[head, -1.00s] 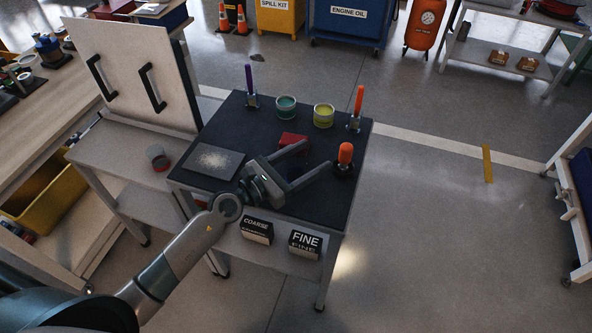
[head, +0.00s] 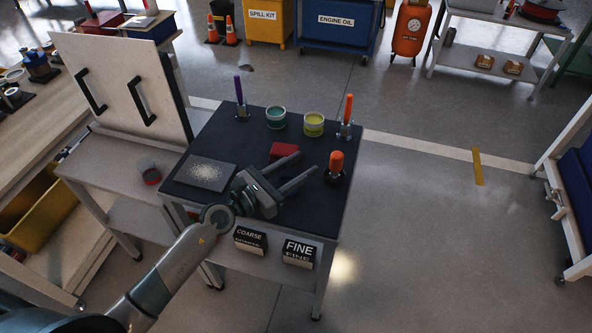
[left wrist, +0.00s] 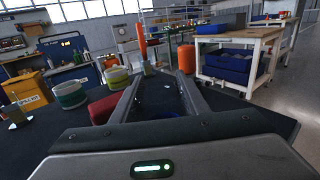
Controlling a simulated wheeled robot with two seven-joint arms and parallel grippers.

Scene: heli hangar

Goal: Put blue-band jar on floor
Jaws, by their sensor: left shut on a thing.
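My left gripper (head: 307,163) reaches over the dark-topped cart (head: 226,143). The fingers also show in the left wrist view (left wrist: 158,78). A teal jar (head: 276,118) and a yellow jar (head: 314,124) stand upright at the cart's far side, apart from the gripper. A clear jar with a red band (head: 150,173) stands on the lower side shelf. My right gripper is not in view.
The cart also holds a purple-handled tool (head: 239,97), orange-handled tools (head: 336,161) and a gritty grey sheet (head: 206,172). COARSE (head: 250,240) and FINE (head: 298,252) boxes sit on its lower shelf. Open floor (head: 420,230) lies to the right.

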